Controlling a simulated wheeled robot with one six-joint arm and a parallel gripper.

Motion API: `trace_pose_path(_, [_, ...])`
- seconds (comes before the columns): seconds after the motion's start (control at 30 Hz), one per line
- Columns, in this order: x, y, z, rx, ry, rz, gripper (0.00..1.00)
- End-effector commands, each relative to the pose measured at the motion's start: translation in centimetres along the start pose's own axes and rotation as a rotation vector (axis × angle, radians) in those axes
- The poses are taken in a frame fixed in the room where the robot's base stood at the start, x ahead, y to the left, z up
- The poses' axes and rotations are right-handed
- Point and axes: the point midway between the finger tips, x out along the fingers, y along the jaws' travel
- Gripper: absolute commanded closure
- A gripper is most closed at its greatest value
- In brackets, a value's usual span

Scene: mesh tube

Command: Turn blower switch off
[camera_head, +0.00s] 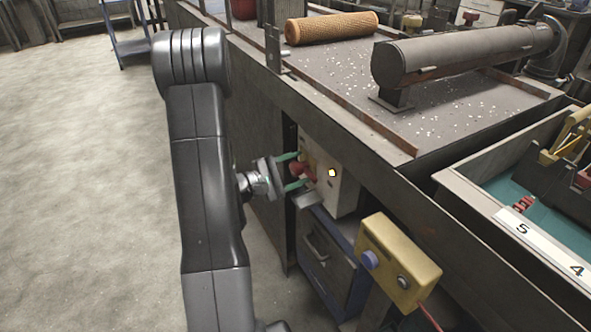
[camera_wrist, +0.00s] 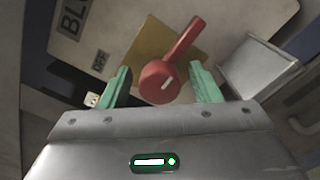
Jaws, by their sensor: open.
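The blower switch is a red rotary knob with a handle (camera_wrist: 172,70) on a yellowish plate in the wrist view.
A grey metal flap (camera_wrist: 258,70) juts out right of the knob. The workbench edge (camera_head: 330,105) overhangs the box. A yellow control box (camera_head: 398,262) with a blue button stands nearby, and a blue drawer cabinet (camera_head: 328,255) is below. Open floor (camera_head: 90,180) lies left.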

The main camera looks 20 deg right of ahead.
Motion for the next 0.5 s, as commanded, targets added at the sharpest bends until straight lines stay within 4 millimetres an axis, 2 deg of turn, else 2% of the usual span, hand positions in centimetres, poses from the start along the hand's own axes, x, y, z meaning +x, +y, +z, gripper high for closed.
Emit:
trace_pose_path(0.23, [0.03,0.02,-0.01,0.0,0.0,0.0,0.43])
trace_pose_path(0.43, [0.01,0.02,-0.01,0.0,0.0,0.0,0.82])
trace_pose_path(0.47, [0.01,0.02,-0.01,0.0,0.001,0.0,0.87])
trace_pose_path(0.5, [0.01,0.01,-0.01,0.0,0.001,0.0,0.87])
